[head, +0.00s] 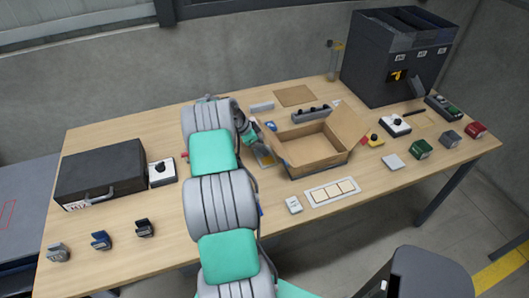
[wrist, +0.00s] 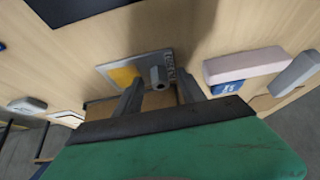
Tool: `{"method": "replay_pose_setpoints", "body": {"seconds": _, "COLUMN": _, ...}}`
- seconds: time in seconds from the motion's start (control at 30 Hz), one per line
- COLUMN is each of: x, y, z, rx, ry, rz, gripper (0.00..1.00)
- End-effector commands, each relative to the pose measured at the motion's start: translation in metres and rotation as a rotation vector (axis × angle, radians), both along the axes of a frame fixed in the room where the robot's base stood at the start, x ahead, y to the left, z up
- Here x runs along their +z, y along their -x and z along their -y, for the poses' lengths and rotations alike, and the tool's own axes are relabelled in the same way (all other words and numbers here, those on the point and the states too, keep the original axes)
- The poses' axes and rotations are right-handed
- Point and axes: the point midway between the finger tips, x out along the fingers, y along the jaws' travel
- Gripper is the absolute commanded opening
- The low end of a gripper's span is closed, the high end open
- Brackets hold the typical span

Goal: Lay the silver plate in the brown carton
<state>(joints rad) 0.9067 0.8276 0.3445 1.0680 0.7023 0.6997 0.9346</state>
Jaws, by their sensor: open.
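The silver plate (wrist: 118,69) lies flat on the table in the wrist view, with a yellow patch and a grey upright knob (wrist: 158,76). My gripper (wrist: 160,84) is open, and its two fingers show on either side of the knob, with gaps visible. In the head view the plate (head: 264,157) shows just beside the carton, partly hidden by my arm. The brown carton (head: 318,166) stands open to its right, flaps spread, and its visible inside looks empty. My gripper in the head view (head: 256,145) is mostly hidden by my arm.
A black case (head: 100,174) and a joystick box (head: 161,172) stand on the left. A dark grey machine (head: 385,65) stands at the back right. A white card tray (head: 332,191) lies in front of the carton.

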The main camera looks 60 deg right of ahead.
Motion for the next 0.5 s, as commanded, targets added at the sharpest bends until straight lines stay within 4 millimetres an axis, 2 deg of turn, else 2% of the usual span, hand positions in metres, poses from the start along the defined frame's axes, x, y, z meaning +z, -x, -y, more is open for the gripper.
{"method": "replay_pose_setpoints", "body": {"seconds": 0.17, "x": -0.0001, "y": -0.0007, "z": 0.0001, "rx": 0.001, "ry": 0.001, "rz": 0.001, "gripper": 0.46}}
{"method": "replay_pose_setpoints", "body": {"seconds": 0.5, "x": 0.0003, "y": -0.0008, "z": 0.0001, "rx": 0.002, "ry": 0.001, "rz": 0.001, "gripper": 0.18}}
